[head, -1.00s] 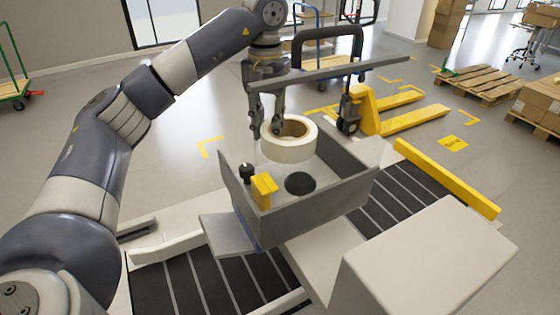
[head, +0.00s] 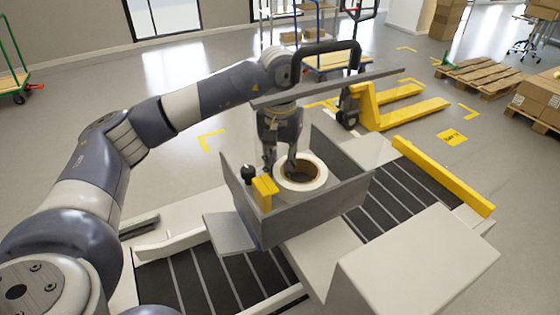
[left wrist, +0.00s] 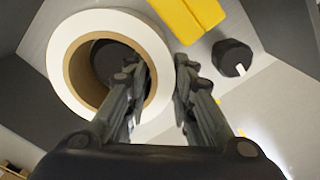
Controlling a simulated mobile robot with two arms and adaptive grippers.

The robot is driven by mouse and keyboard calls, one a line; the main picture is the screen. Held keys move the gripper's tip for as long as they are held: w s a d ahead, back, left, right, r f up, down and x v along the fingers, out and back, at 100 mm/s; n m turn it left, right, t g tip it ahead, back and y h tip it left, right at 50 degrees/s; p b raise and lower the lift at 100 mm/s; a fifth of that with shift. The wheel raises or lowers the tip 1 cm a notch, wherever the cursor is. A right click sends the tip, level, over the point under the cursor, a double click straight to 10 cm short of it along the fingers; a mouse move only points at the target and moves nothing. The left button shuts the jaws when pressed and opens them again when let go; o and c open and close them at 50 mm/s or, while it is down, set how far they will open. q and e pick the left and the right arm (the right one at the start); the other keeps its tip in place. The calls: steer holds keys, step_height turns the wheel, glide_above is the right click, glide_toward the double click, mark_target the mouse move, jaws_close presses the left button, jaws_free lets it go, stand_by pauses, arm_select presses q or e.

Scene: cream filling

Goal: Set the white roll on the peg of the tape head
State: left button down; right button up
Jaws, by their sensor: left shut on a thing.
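The white roll (head: 302,187), with a brown core, is low inside the open grey tape head (head: 312,215). It looks about level, and its hole faces up. My left gripper (head: 279,168) reaches down from above and is shut on the roll's near-left wall, one finger inside the core and one outside. The roll (left wrist: 67,88) fills the left of the left wrist view, with the left gripper's fingers (left wrist: 158,85) across its wall. A dark round peg (left wrist: 108,62) shows partly through the core. Whether the roll rests on the bottom is unclear. My right gripper is out of view.
A yellow block (head: 264,190) and a black knob (head: 248,173) stand just left of the roll in the tape head. The head's grey bar and black handle (head: 325,46) arch above. A roller conveyor (head: 205,279) runs beneath. A pale box (head: 415,260) stands at right front.

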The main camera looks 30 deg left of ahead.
arm_select(q)
steer(key=c, duration=1.4)
jaws_free()
steer(key=shift+o, duration=0.2)
step_height(320, 180, up, 6)
steer(key=shift+r+b, duration=0.1)
steer(key=shift+b, duration=0.7)
steer(key=shift+r, duration=0.7)
